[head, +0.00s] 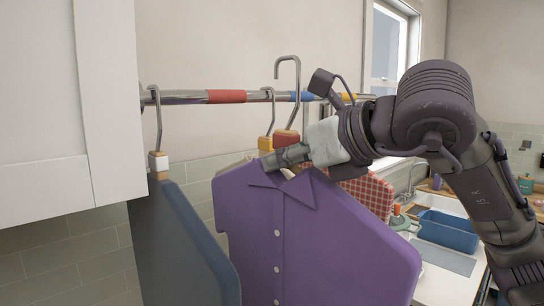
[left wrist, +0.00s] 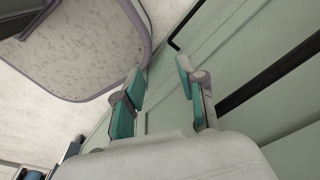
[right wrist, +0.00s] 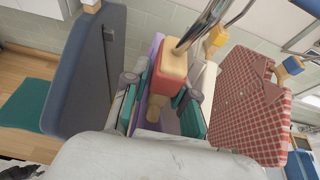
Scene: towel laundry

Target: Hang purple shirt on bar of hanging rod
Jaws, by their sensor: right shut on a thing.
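The purple shirt (head: 300,235) hangs upright on its hanger in front of the rod. The hanger has a red block (head: 286,139) at its neck and a tall metal hook (head: 298,75). The hook's top is above the hanging rod (head: 180,97); I cannot tell whether it is around the bar or in front of it. My right gripper (head: 277,159) is shut on the hanger at the shirt's collar, and the block shows between its fingers in the right wrist view (right wrist: 172,66). My left gripper (left wrist: 160,77) is open and empty, out of the head view.
A dark blue garment (head: 180,240) hangs left of the shirt, and a red checked shirt (head: 365,190) hangs behind it at the right. A white cabinet (head: 50,110) stands close at the left. A blue basin (head: 447,230) is on the counter at the right.

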